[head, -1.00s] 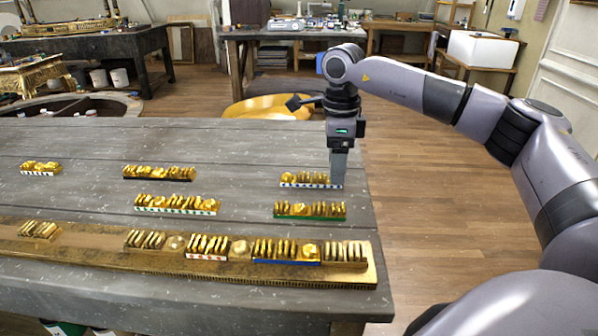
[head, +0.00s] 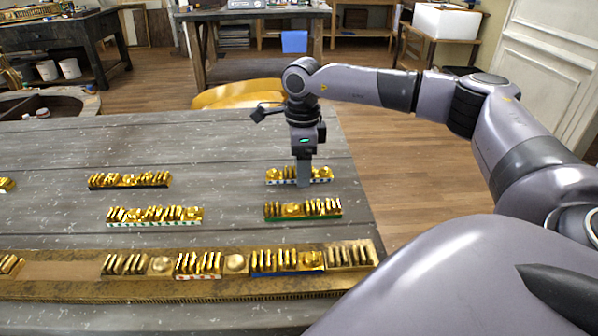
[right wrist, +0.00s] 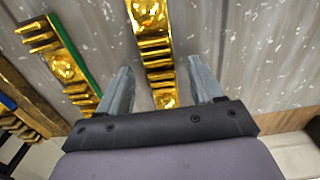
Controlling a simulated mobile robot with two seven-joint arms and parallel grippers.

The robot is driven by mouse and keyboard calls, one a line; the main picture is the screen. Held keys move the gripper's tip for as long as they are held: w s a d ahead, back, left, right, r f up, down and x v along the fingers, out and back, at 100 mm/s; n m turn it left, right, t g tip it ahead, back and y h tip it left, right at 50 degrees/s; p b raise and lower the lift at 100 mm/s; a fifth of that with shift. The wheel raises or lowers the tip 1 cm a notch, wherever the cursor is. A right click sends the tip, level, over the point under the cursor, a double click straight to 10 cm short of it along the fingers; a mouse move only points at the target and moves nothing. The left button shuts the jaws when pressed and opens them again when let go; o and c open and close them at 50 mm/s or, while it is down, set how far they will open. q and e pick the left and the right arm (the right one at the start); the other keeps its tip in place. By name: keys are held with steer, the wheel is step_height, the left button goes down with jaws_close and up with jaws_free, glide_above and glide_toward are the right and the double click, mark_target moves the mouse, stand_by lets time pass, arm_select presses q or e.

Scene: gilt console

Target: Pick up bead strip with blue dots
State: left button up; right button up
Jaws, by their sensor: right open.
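The bead strip with blue dots (head: 323,176) lies on the grey table, near its right side. It has a white base with blue dots and a row of gold beads on top. My right gripper (head: 303,184) points down at the middle of this strip and hides part of it. In the right wrist view the strip (right wrist: 152,45) runs between the two spread fingers of the right gripper (right wrist: 163,75). The gripper is open, and I see no finger closed on the strip. My left gripper is not in view.
A green-edged strip (head: 303,210) lies just in front. A strip with green dots (head: 155,216) and a dark-based strip (head: 129,181) lie to the left. A long gilt rail (head: 60,272) with several bead pieces runs along the front. The table between the strips is clear.

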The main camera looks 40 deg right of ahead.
steer(key=shift+f, duration=0.3)
steer(key=c, duration=1.2)
steer(key=shift+w+r, duration=0.1)
steer(key=shift+r, duration=0.1)
